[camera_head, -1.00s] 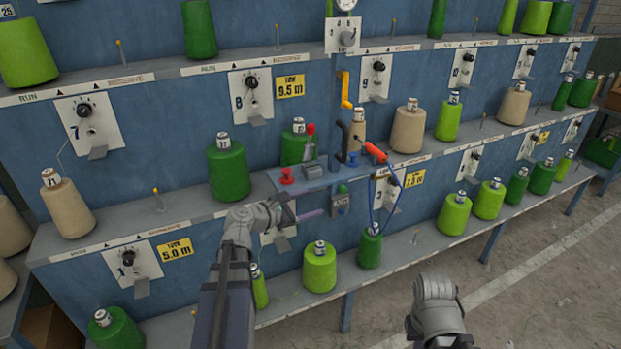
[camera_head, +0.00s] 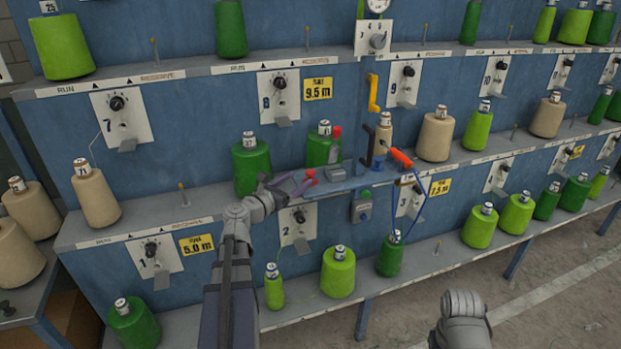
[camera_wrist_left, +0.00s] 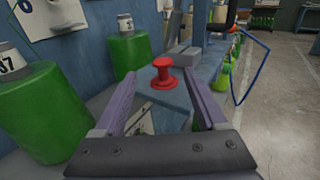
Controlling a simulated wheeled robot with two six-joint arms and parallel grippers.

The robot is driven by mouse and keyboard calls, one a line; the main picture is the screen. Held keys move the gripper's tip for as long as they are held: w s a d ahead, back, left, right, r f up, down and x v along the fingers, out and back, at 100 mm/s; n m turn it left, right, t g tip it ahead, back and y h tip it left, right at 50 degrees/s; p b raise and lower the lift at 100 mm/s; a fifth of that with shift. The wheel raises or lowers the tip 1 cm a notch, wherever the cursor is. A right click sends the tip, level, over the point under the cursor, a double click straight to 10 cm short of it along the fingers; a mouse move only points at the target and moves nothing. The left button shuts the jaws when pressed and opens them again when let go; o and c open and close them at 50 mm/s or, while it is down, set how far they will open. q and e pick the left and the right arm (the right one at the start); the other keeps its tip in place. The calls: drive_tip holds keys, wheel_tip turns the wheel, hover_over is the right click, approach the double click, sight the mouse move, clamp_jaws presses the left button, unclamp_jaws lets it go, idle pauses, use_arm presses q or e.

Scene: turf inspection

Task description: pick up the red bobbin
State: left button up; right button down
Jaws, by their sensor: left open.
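The red bobbin (camera_head: 308,177) is small and flanged. It stands upright on the blue-grey shelf, and it also shows in the left wrist view (camera_wrist_left: 164,74). My left gripper (camera_head: 288,184) is open and empty, just left of the bobbin in the head view. In the left wrist view its two purple fingers (camera_wrist_left: 160,84) point at the bobbin, which appears framed between their tips. Whether the tips reach around it is unclear. My right wrist shows at the bottom right of the head view, but its fingers do not show.
Dark green cones (camera_head: 251,168) stand left of the bobbin, close to my left gripper; one (camera_wrist_left: 126,54) rises left of the fingers. A grey block (camera_wrist_left: 184,56) sits behind the bobbin. A red-handled tool (camera_head: 401,158) with a blue cord (camera_head: 422,207) hangs to the right.

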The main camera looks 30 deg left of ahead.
sight(307, 175)
use_arm(q)
drive_tip(key=shift+w+d+f, duration=0.1)
drive_tip(key=shift+w+d, duration=0.1)
drive_tip(key=shift+w, duration=0.9)
drive_tip(key=shift+w+d+f, duration=0.1)
drive_tip(key=shift+w+d, duration=0.05)
drive_tip(key=shift+w, duration=0.9)
drive_tip(key=shift+w+d, duration=0.2)
drive_tip(key=shift+w, duration=0.9)
clamp_jaws()
